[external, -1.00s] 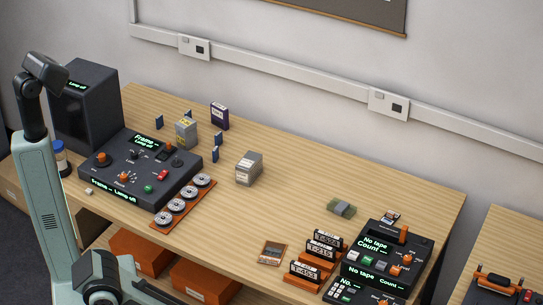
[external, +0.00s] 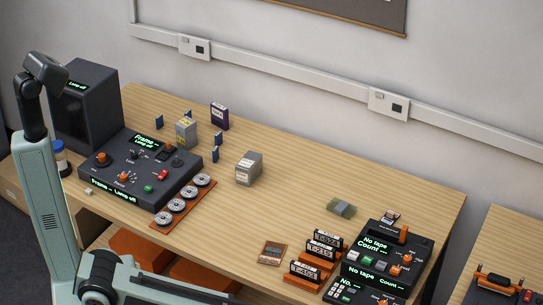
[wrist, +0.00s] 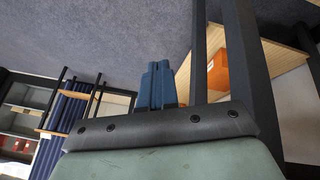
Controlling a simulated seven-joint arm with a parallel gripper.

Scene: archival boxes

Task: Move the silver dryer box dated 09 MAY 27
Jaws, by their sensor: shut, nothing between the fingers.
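Two silver-grey boxes stand on the wooden bench in the external view. One silver box with a white label (external: 249,168) stands alone near the middle. The other grey box with a yellow label (external: 186,132) stands farther back, near small blue uprights (external: 218,139). The dates on both are too small to read, so I cannot tell which is 09 MAY 27. My gripper (wrist: 156,84) shows in the wrist view with its blue fingers together and empty. It is outside the external view, and neither silver box shows in the wrist view.
A dark control console (external: 140,168) and an orange strip of reels (external: 184,202) are at left. Numbered orange holders (external: 318,248) and a tape counter (external: 388,255) are at right. Wrist view shows dark posts (wrist: 245,60).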

